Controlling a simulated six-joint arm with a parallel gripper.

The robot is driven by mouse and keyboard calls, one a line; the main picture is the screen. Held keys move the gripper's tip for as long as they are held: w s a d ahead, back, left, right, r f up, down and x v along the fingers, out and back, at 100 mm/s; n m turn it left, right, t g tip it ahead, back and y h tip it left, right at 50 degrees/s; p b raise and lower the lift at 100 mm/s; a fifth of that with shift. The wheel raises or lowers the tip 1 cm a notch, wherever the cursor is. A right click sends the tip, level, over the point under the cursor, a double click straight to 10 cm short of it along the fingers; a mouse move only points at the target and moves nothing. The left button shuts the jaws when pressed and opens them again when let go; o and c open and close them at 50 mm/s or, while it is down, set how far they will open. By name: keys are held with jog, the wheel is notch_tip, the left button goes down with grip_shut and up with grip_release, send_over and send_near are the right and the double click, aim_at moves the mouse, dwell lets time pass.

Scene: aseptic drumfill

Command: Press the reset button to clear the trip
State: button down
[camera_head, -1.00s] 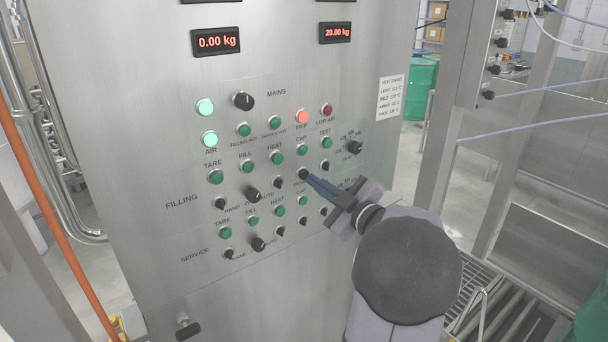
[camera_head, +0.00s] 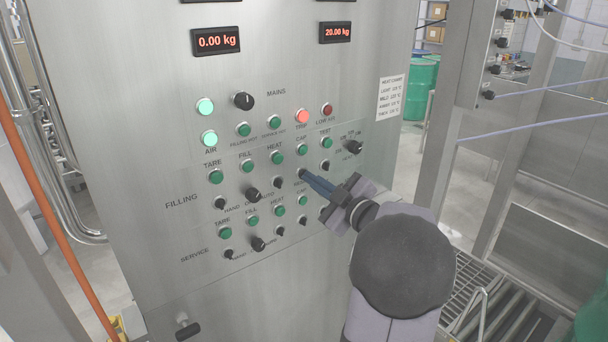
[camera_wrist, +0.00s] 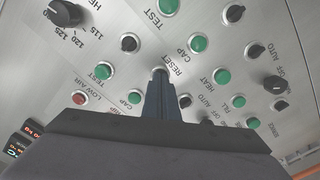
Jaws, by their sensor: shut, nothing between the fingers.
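The reset button (camera_wrist: 160,71) sits beside the RESET lettering in the wrist view, mostly hidden behind my fingertips. In the head view the button (camera_head: 302,173) is a small dark round one, right at the fingertips. My gripper (camera_head: 307,178) is shut and empty, its narrow blue-grey fingers pointing into the panel. In the wrist view the fingertips (camera_wrist: 159,82) are at the button; I cannot tell whether they touch it or push it in. The trip lamp (camera_head: 302,116) glows red.
Green buttons, black selector knobs and lamps crowd the steel panel (camera_head: 150,140) around the fingertips. A green CAP button (camera_head: 302,150) is just above, a black knob (camera_head: 278,183) to the left. Two weight displays (camera_head: 216,40) are higher up.

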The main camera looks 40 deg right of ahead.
jog(key=shift+w, duration=0.15)
jog(key=shift+s, duration=2.5)
